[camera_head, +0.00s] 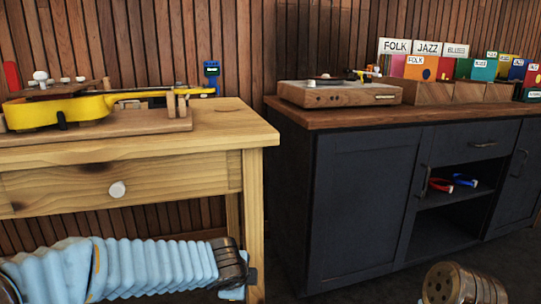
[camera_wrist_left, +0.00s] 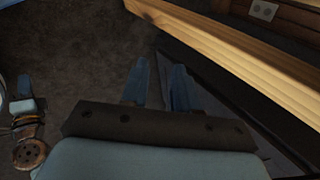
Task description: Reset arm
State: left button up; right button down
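My left arm in its light blue ribbed cover reaches in from the lower left of the head view, in front of the wooden table (camera_head: 210,130) and below its top. Its dark wrist end is beside the table's right front leg; the fingers cannot be made out there. In the left wrist view my left gripper (camera_wrist_left: 160,72) has its two blue-grey fingers apart with nothing between them. The table's pale wooden edge (camera_wrist_left: 240,55) runs close by on the right.
A yellow ukulele (camera_head: 60,109) lies on the table. A dark cabinet (camera_head: 365,195) stands to the right, with a turntable (camera_head: 340,94) and record crates (camera_head: 430,93) on top. Red (camera_head: 441,185) and blue (camera_head: 464,180) items sit on its shelf. Dark floor (camera_wrist_left: 70,60) is open on the left.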

pick_arm(q)
jog(key=s+a+f+n+g+h, duration=0.1)
jog(key=s+a+f+n+g, duration=0.1)
jog(key=s+f+n, duration=0.75)
jog(key=s+a+f+n+g+h, duration=0.15)
jog(key=s+f+n, duration=0.3)
jog(key=f, duration=0.95)
jog(key=s+a+f+n+g+h, duration=0.1)
jog(key=s+a+f+n+g, duration=0.15)
jog(key=s+f+n, duration=0.7)
notch_tip(320, 180, up, 13)
jog(key=w+d+m+p, duration=0.1)
jog(key=w+m+p, duration=0.1)
jog(key=p, duration=1.3)
jog(key=shift+m+g, duration=0.3)
jog(key=shift+m, duration=0.05)
jog(key=shift+f, duration=0.2)
